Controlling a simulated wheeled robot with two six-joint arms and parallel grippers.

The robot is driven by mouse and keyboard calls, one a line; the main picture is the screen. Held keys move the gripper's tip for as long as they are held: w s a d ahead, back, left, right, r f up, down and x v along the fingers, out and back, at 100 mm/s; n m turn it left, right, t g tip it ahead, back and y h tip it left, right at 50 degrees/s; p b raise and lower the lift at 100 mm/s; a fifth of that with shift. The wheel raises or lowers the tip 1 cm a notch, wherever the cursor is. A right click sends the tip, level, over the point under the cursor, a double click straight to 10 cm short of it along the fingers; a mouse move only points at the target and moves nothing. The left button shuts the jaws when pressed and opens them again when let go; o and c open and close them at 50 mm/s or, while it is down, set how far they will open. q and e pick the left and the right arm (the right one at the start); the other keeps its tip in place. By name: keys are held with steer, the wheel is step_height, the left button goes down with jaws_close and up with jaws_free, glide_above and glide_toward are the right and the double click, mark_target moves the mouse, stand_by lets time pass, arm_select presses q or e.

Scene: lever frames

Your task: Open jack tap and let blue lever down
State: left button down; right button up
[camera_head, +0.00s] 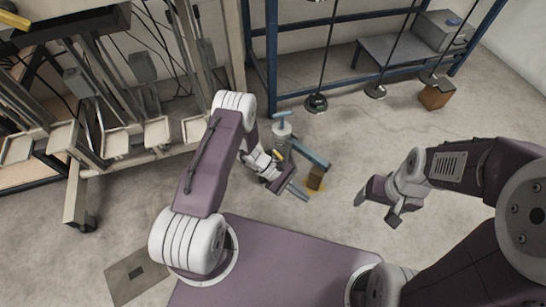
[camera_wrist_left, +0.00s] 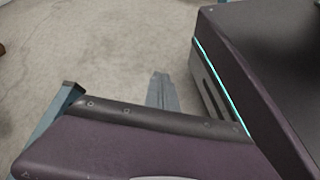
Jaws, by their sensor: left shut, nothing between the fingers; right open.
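A grey cylinder (camera_head: 283,130) with a blue T-shaped top, seemingly the jack, stands beyond my left gripper in the head view. A blue bar (camera_head: 313,158), seemingly the blue lever, slants down to the right from beside it. A blue bar (camera_wrist_left: 45,112) also shows at the left of the left wrist view. My left gripper (camera_head: 301,194) is shut and empty, just in front of the bar; its closed fingertips (camera_wrist_left: 163,88) point at bare floor. I cannot make out the tap; the jack's lower part is hidden by my left arm. My right gripper (camera_head: 378,208) is open and empty, apart to the right.
A brown block (camera_head: 316,178) is under the bar's far end. A rack with metal trays (camera_head: 157,132) is at the left. A brown box (camera_head: 436,95) lies back right. Floor between is clear.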

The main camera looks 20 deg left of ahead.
arm_select(q)
steer(key=w+a+n+t, duration=0.4)
steer(key=w+n+t, duration=0.1)
steer(key=w+n, duration=0.1)
steer(key=n+t+y+p, duration=0.1)
steer(key=n+t+y, duration=0.45)
steer(key=n, duration=0.55)
glide_toward(279, 158)
steer(key=shift+y, duration=0.35)
steer(key=b+x, duration=0.6)
steer(key=shift+d, duration=0.25)
steer(key=shift+r, duration=0.1)
steer(key=shift+g, duration=0.25)
